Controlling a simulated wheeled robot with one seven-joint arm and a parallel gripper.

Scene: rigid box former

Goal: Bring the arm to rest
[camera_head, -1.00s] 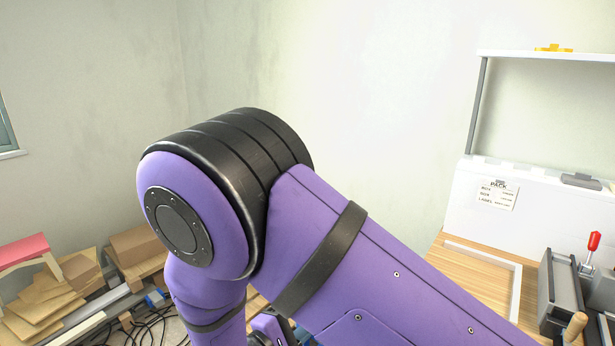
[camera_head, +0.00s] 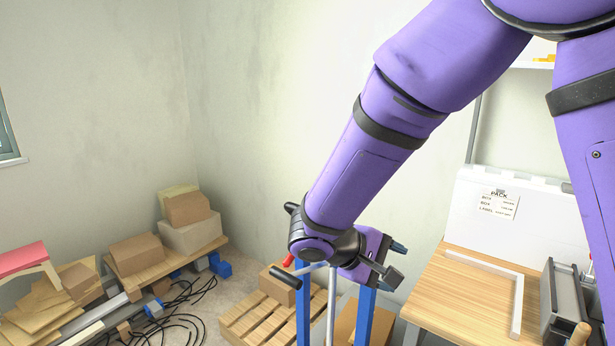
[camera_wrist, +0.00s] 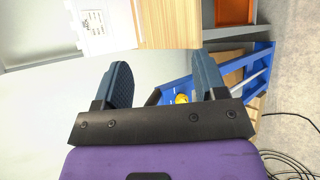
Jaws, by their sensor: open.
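My purple arm comes down from the upper right in the head view, bent at the elbow. My gripper (camera_head: 396,262) is at its lower end, to the left of the wooden workbench (camera_head: 455,300) and above the floor area beside it. In the wrist view my gripper (camera_wrist: 165,85) shows two dark blue fingers held well apart. Nothing is between them except the background, so it is open and empty.
A blue frame (camera_head: 365,316) stands behind and below my gripper; it also shows in the wrist view (camera_wrist: 262,58). A pallet (camera_head: 255,320) with a carton lies on the floor. Cartons (camera_head: 190,225), flat cardboard and black cables (camera_head: 190,300) lie at left. A grey box former (camera_head: 567,300) is on the workbench.

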